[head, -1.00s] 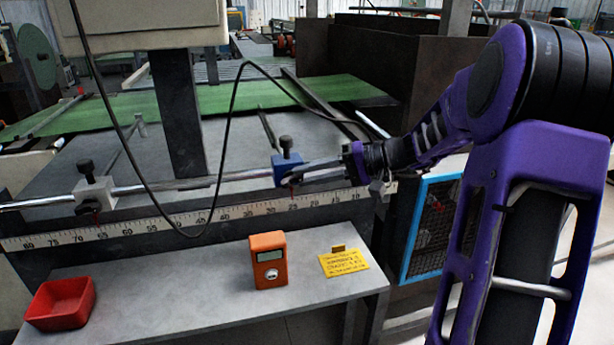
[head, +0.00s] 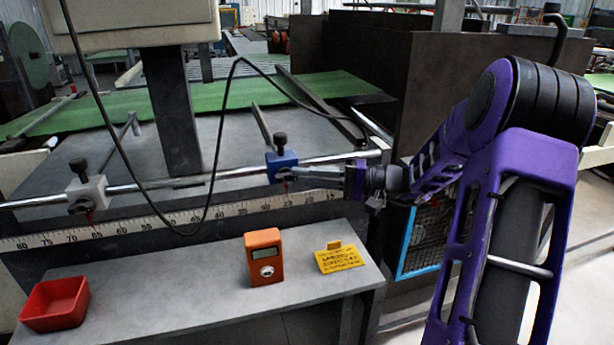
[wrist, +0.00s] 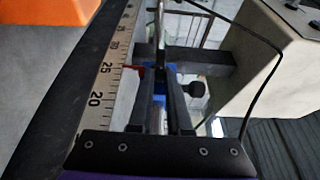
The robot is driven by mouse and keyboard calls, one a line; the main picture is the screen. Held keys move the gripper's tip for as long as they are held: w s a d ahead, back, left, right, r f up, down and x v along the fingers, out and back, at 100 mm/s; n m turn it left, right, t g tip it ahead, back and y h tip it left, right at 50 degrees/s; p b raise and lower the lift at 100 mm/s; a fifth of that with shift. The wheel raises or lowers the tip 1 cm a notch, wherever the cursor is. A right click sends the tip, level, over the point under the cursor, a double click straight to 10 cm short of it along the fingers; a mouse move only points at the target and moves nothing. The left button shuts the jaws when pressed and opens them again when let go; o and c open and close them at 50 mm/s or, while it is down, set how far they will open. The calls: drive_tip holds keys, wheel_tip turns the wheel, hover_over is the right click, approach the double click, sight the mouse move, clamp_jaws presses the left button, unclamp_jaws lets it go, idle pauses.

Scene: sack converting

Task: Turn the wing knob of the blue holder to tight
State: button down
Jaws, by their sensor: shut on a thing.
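The blue holder (head: 283,163) sits on the steel rod, with a black knob upright on top and a red pointer below at the scale. It also shows in the wrist view (wrist: 160,86), partly hidden behind the fingers. My gripper (head: 299,174) reaches it from the right, nearly level. The knob's exact angle cannot be made out.
A white holder (head: 87,191) sits further left on the same rod (head: 225,176). A scale strip (head: 240,209) runs below. The bench in front carries a red tray (head: 54,304), an orange meter (head: 265,258) and a yellow card (head: 340,258). A black cable (head: 224,120) hangs near the rod.

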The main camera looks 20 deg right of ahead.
drive_tip(key=shift+a, duration=0.4)
drive_tip(key=c, duration=0.9)
unclamp_jaws()
drive_tip(key=shift+o, duration=0.2)
drive_tip(key=shift+w+a, duration=0.1)
drive_tip(key=shift+a, duration=0.1)
drive_tip(key=shift+d, duration=0.2)
drive_tip(key=shift+d, duration=0.1)
drive_tip(key=shift+d, duration=0.3)
drive_tip(key=p+v, duration=0.1)
drive_tip(key=v, duration=1.5)
drive_tip(key=shift+d, duration=0.35)
drive_tip(key=shift+r, duration=0.1)
